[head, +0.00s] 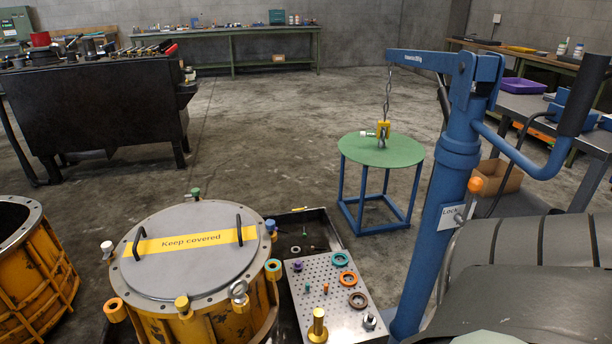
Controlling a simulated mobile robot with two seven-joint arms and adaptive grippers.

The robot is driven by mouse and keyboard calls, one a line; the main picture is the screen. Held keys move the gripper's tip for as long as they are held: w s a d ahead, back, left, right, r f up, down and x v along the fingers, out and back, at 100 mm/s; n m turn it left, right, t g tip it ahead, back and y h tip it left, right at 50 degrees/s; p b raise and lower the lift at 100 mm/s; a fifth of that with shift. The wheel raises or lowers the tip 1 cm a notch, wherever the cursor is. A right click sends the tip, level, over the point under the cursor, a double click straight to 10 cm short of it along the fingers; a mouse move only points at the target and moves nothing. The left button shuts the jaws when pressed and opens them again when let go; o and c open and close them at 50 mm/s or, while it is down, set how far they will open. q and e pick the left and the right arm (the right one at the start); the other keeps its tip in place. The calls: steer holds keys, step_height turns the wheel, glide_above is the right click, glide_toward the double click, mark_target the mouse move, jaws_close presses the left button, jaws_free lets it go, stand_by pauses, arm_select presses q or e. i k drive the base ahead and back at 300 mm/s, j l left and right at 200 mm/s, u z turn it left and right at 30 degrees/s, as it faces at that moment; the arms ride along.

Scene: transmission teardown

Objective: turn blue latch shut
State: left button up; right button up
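The blue latch (271,227) is a small blue-topped piece at the right rim of the yellow drum (222,328). I cannot tell from this view whether it is turned open or shut. A round grey lid (190,273) with two black handles and a yellow "Keep covered" strip lies on the drum. Other rim pieces are white (106,247), green (195,193), yellow (182,303) and orange (115,309), with more at the right front. Neither of my grippers shows in the head view.
A perforated plate (318,290) with coloured rings and pegs adjoins the drum on the right. A blue crane (455,165) with a hanging chain stands further right. A green round table (381,150) stands behind. Another yellow housing (35,275) is at left.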

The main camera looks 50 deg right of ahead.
mark_target(270, 224)
steer(key=z, duration=1.35)
steer(key=i+l+z, duration=0.15)
steer(key=l, duration=0.2)
